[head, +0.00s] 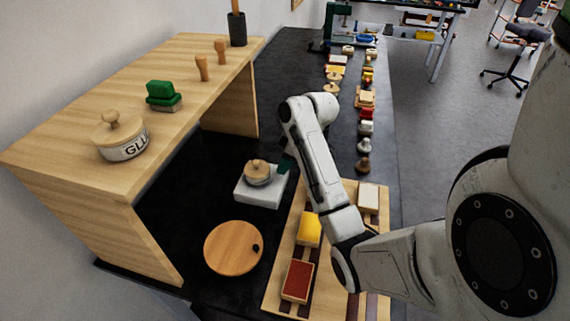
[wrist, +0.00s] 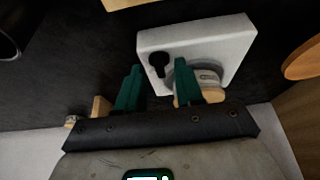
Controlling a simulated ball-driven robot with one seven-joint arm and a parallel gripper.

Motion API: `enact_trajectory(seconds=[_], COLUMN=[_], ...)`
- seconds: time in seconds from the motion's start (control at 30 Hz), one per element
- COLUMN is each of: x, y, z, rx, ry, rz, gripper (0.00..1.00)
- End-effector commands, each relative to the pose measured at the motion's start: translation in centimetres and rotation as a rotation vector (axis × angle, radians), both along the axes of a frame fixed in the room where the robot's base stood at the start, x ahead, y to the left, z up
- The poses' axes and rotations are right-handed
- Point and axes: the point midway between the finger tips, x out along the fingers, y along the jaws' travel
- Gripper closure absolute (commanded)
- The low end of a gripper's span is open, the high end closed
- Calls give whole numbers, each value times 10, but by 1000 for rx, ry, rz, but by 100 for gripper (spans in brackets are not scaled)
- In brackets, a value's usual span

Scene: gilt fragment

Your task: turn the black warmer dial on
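The warmer is a white square block (head: 259,194) on the black bench, and it fills the upper middle of the wrist view (wrist: 222,38). A small jar with a wooden lid (head: 258,172) stands on it. The black dial (wrist: 158,62) is on the warmer's near edge in the wrist view; I cannot make it out in the head view. My gripper (head: 286,161) is at the warmer's right back side in the head view. Its green fingers (wrist: 158,70) are apart, with the dial between their tips in the picture. I cannot tell if they touch it.
A round wooden disc (head: 234,247) with a black knob lies in front of the warmer. A wooden shelf (head: 175,70) with a glue jar (head: 122,138) stands left. A wooden rack (head: 279,264) with coloured blocks lies right. Several small items line the bench beyond.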

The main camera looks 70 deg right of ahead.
Motion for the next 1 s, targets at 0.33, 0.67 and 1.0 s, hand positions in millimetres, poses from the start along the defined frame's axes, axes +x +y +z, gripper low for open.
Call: enact_trajectory(seconds=[0.33, 0.67, 1.0], x=[2, 2, 2], y=[0, 0, 0], z=[-5, -5, -5], rx=[-1, 0, 0], ry=[-1, -1, -1], rz=[0, 0, -1], gripper=[64, 94, 100])
